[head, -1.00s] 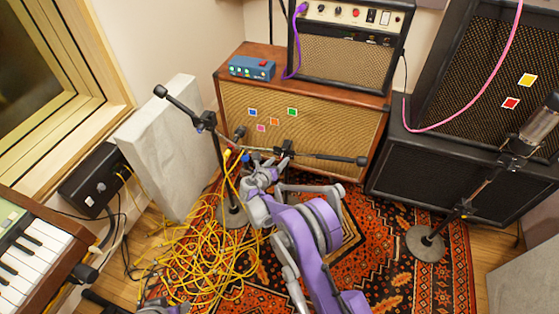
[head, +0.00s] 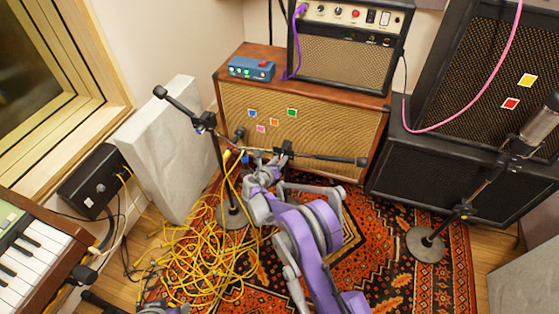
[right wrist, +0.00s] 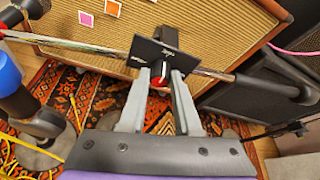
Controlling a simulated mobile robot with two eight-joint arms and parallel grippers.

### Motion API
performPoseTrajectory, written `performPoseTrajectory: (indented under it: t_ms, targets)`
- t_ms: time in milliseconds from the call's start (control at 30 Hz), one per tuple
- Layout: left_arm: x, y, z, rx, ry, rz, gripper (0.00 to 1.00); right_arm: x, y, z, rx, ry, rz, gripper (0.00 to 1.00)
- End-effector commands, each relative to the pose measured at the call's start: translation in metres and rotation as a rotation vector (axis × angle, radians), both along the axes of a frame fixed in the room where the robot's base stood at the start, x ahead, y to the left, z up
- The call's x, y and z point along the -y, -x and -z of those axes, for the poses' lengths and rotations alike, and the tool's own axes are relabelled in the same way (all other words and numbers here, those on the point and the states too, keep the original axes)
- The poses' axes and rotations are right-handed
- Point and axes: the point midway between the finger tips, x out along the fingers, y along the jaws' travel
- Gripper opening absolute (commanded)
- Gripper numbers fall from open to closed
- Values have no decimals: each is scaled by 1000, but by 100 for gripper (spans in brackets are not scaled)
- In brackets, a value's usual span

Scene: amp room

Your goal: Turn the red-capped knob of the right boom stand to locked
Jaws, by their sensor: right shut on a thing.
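The boom stand in front of the brown cabinet has a black clamp plate (right wrist: 167,55) on its horizontal boom (head: 330,158). White marks show on the plate, too small to read. A red-capped knob (right wrist: 159,82) sits below the plate, with a pale pointer above it. My right gripper (right wrist: 160,86) is shut on the knob, one finger on each side, hiding part of it. In the head view, my right gripper (head: 268,161) is at the clamp and the red cap is hidden. Part of my left arm shows at the bottom edge; its jaws cannot be made out.
Another boom stand (head: 220,160) stands close on the left. A microphone stand (head: 440,228) stands at the right. Tangled yellow cables (head: 200,265) lie on the patterned rug (head: 400,270). The brown cabinet (head: 345,125) is close behind the boom.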

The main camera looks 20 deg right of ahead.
Motion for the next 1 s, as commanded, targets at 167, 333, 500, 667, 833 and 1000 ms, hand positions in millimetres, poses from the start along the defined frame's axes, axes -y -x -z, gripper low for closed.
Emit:
performPoseTrajectory:
  t_ms: [167, 333, 500, 667, 833, 1000]
  targets:
    - [0, 0, 1, 0, 0, 0, 50, 0, 0, 0, 7, -10, 1, 0]
    - [0, 0, 4, -1, 0, 0, 50, 1, 1, 0, 38, -56, 1, 0]
    - [0, -1, 9, -3, 0, 0, 50, 3, 1, 0, 98, -144, 1, 0]
    - [0, -2, 15, -5, 0, 0, 50, 4, 2, 1, 176, -262, 1, 0]
    - [0, -2, 20, -6, 0, 0, 50, 5, 3, 1, 268, -397, 1, 0]
    - [0, -3, 24, -8, 0, 0, 50, 6, 4, 1, 358, -531, 1, 0]
